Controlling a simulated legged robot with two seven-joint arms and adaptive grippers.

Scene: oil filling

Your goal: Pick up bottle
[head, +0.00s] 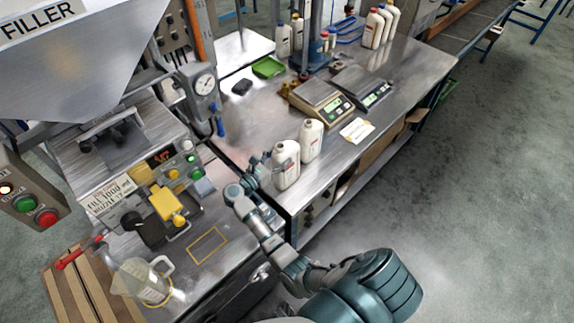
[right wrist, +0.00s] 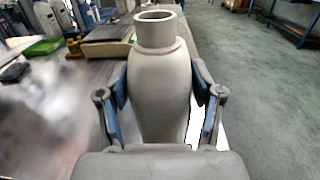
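Two white bottles stand side by side at the near left corner of the metal table. The nearer bottle (head: 286,166) is at my right gripper (head: 262,172); the other bottle (head: 311,139) is just behind it to the right. In the right wrist view the bottle (right wrist: 160,85) looks grey, stands upright and shows an open round mouth. The fingers of my right gripper (right wrist: 160,95) lie on both sides of its body, close against it. Whether the pads press on it is hidden. My left gripper is not in view.
Weighing scales (head: 321,101), a green tray (head: 268,67) and more bottles (head: 377,28) stand farther back on the table (head: 385,125). The filler machine (head: 140,170) is at left, with a clear jug (head: 142,282) below it. Open floor lies at right.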

